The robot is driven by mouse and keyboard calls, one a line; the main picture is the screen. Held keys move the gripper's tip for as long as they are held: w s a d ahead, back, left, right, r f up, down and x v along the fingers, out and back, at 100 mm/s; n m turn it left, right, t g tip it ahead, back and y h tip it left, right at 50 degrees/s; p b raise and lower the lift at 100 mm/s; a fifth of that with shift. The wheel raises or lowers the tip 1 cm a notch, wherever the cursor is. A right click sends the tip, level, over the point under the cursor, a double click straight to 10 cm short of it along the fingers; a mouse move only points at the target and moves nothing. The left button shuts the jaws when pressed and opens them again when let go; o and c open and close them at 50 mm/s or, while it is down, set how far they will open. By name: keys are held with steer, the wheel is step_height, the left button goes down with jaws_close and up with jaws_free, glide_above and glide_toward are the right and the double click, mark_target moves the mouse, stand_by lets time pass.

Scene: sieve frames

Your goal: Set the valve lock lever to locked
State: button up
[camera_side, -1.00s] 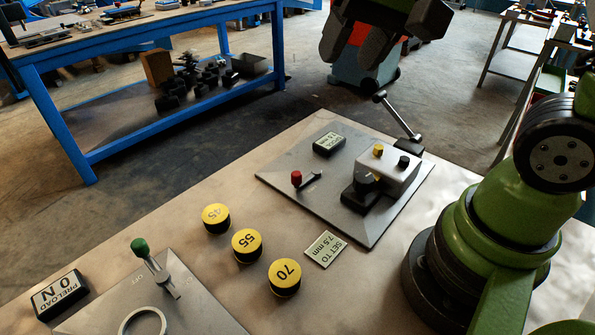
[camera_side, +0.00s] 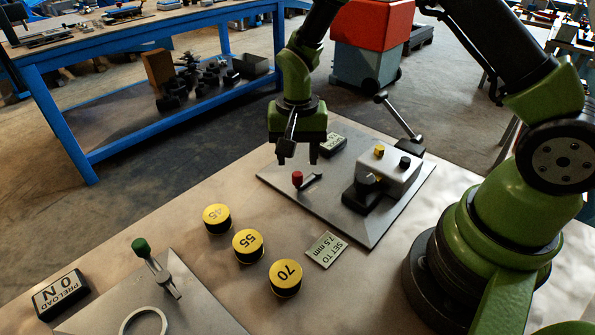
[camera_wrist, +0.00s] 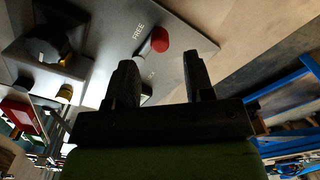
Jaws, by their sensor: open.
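The lock lever has a red knob (camera_side: 297,178) and stands on the grey metal plate (camera_side: 367,231), beside a short dark slot. In the wrist view the red knob (camera_wrist: 160,39) is close to the printed word FREE. A second printed word further along is mostly hidden by a finger. My gripper (camera_side: 297,158) points down just above the red knob, open and empty. In the wrist view the open fingers of my gripper (camera_wrist: 159,68) lie either side of the lever's line, with the knob beyond their tips. Contact with the lever is not visible.
A grey valve block (camera_side: 390,170) with a black dial and a long-handled lever (camera_side: 402,118) stand right of the red knob. A label block (camera_side: 332,145) is close behind my gripper. Several yellow-topped weights (camera_side: 247,245) and a green-knobbed lever (camera_side: 140,246) are in front.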

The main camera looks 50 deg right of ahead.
mark_target(297, 173)
step_height(297, 173, down, 5)
steer(key=shift+r, duration=0.1)
steer(key=shift+c, duration=0.2)
jaws_close()
